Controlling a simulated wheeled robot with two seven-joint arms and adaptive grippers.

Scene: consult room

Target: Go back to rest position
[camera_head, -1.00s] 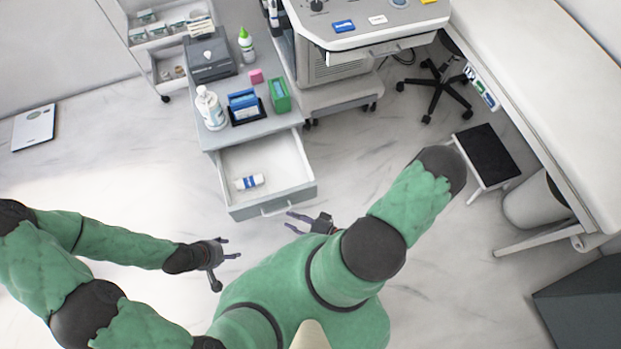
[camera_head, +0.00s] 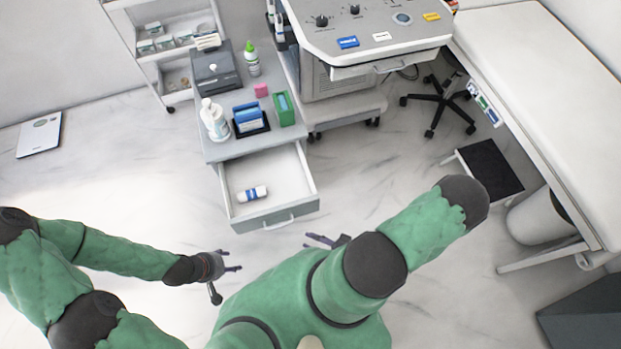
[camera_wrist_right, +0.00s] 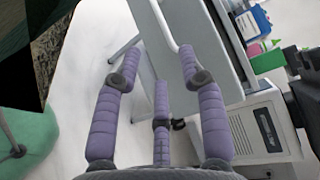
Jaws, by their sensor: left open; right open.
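My left gripper (camera_head: 228,268) is open and empty in the head view, over the floor at the lower left of the open drawer. My right gripper (camera_head: 322,240) shows only in part in the head view, just below the drawer's right front corner; my right arm hides the rest. In the right wrist view the right gripper's purple fingers (camera_wrist_right: 160,75) are spread with nothing between them. The open drawer (camera_head: 292,185) holds a small white and blue tube (camera_head: 252,193).
The grey cabinet top (camera_head: 240,148) carries bottles, a blue holder, a green box and a printer. A machine cart (camera_head: 345,108), a wheeled stool (camera_head: 440,103), a black-topped step (camera_head: 488,165) and an exam couch (camera_head: 540,60) stand to the right.

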